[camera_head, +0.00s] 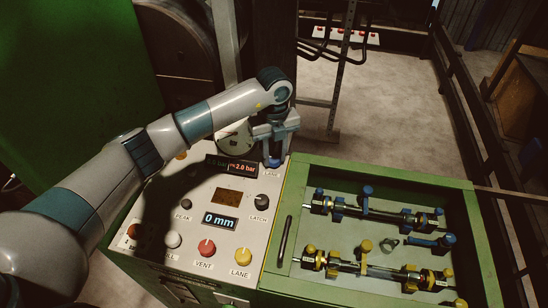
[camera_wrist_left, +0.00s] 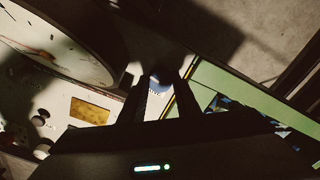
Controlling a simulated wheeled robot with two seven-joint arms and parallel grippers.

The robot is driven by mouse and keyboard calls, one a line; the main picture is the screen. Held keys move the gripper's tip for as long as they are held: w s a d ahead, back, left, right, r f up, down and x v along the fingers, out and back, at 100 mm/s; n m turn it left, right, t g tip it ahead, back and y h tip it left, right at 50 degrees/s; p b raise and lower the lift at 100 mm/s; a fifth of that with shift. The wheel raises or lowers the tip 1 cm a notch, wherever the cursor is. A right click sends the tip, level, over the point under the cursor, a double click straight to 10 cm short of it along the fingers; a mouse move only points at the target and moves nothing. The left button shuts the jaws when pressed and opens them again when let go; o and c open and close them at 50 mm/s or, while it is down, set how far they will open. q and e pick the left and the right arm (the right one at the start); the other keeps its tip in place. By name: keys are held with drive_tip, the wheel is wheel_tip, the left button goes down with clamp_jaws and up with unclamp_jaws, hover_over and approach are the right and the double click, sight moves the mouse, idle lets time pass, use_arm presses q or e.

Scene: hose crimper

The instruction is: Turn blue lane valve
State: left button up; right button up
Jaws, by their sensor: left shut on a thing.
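The blue lane valve knob (camera_head: 272,162) sits at the panel's far right corner and is mostly hidden under my left gripper (camera_head: 275,135). In the left wrist view a bit of the blue knob (camera_wrist_left: 155,87) shows between the two dark fingers of my left gripper (camera_wrist_left: 158,80). The gripper points down and is shut on the knob. The knob's turn angle cannot be read. My right gripper is in neither view.
A yellow lane knob (camera_head: 243,256), a red vent knob (camera_head: 207,247) and a black latch knob (camera_head: 263,201) stand on the panel. A round gauge (camera_head: 234,138) is close beside the gripper. A green tray (camera_head: 390,171) with blue and yellow hose fittings lies to the right.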

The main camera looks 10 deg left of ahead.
sight(274, 158)
use_arm(q)
drive_tip(key=shift+n+b, duration=0.3)
drive_tip(key=shift+n, duration=0.8)
drive_tip(key=o, duration=1)
drive_tip(key=shift+o, duration=0.2)
drive_tip(key=shift+r, duration=0.1)
drive_tip(key=shift+r, duration=0.4)
wheel_tip(274, 158, up, 16)
drive_tip(key=b, duration=0.5)
drive_tip(key=shift+r, duration=0.25)
